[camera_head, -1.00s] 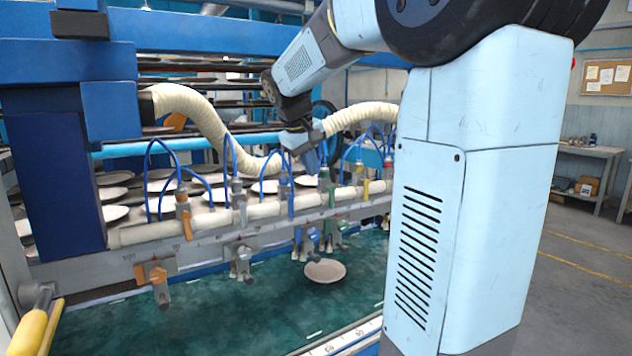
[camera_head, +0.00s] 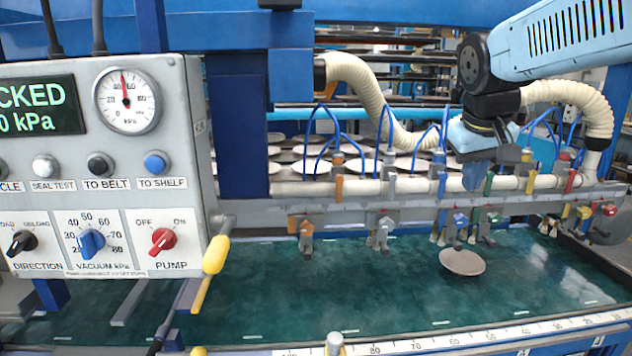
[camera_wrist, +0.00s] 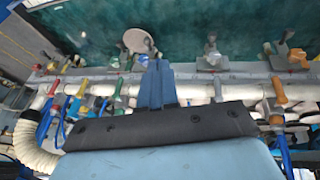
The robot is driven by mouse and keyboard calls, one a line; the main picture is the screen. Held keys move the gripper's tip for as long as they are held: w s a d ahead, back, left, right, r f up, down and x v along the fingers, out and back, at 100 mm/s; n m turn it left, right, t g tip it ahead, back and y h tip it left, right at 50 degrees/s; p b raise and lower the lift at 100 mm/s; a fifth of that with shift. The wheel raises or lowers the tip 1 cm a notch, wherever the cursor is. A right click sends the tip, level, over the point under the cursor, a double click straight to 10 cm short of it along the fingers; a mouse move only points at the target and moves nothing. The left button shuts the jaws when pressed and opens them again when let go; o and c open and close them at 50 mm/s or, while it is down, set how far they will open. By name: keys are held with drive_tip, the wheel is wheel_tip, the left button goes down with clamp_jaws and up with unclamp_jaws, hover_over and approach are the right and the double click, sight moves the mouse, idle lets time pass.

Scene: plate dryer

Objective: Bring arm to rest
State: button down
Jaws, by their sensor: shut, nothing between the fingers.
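My arm reaches in from the upper right in the camera_head view. My gripper (camera_head: 474,178) hangs in front of the pipe rail, above the belt. Its blue fingers are together and empty; they also show in the wrist view (camera_wrist: 156,85). A lone beige plate (camera_head: 462,262) lies on the green belt (camera_head: 330,295) below the gripper, well apart from it. The same plate shows beyond the fingertips in the wrist view (camera_wrist: 136,41).
The rail (camera_head: 390,187) carries several coloured valves, suction cups and blue hoses close around the gripper. A ribbed cream hose (camera_head: 580,97) passes behind it. A control panel (camera_head: 110,165) with gauge and knobs stands left. A yellow-handled lever (camera_head: 216,256) hangs beside it.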

drive_tip(key=s+a+f+t+y, duration=0.1)
drive_tip(key=s+a+f+y, duration=0.1)
drive_tip(key=s+a+f, duration=0.2)
drive_tip(key=s+f, duration=0.3)
drive_tip(key=s, duration=0.4)
drive_tip(key=shift+a+m, duration=0.2)
drive_tip(key=shift+m, duration=0.2)
